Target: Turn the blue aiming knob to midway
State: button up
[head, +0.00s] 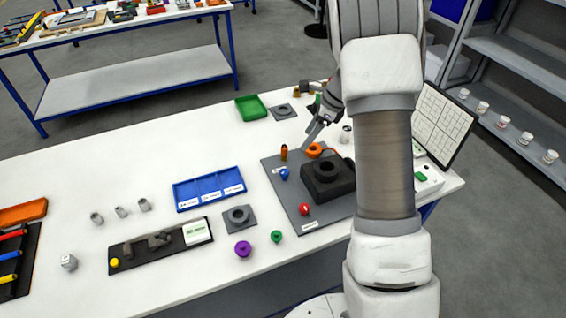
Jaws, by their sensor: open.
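The small blue knob (284,173) sits on the left part of a grey plate (280,196) on the white table. Its pointing direction is too small to tell. My gripper (309,141) is open and points down over the back of the plate, behind and to the right of the blue knob and apart from it. An orange round part (314,150) lies just below the fingertips; I cannot tell whether they touch it. My arm hides the plate's right side.
On the plate, a brown upright peg (284,152) stands behind the blue knob, a black block (330,184) to its right and a red knob (305,208) in front. A blue tray (209,188) lies left. A screen (443,117) stands right. Table space behind the blue tray is clear.

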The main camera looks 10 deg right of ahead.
aim_at(285, 171)
jog(key=p+x, duration=0.1)
jog(key=x, duration=1.7)
jog(key=shift+w+d+f+p, duration=0.1)
jog(key=shift+d+p, duration=0.05)
jog(key=shift+p, duration=0.15)
grip_shut()
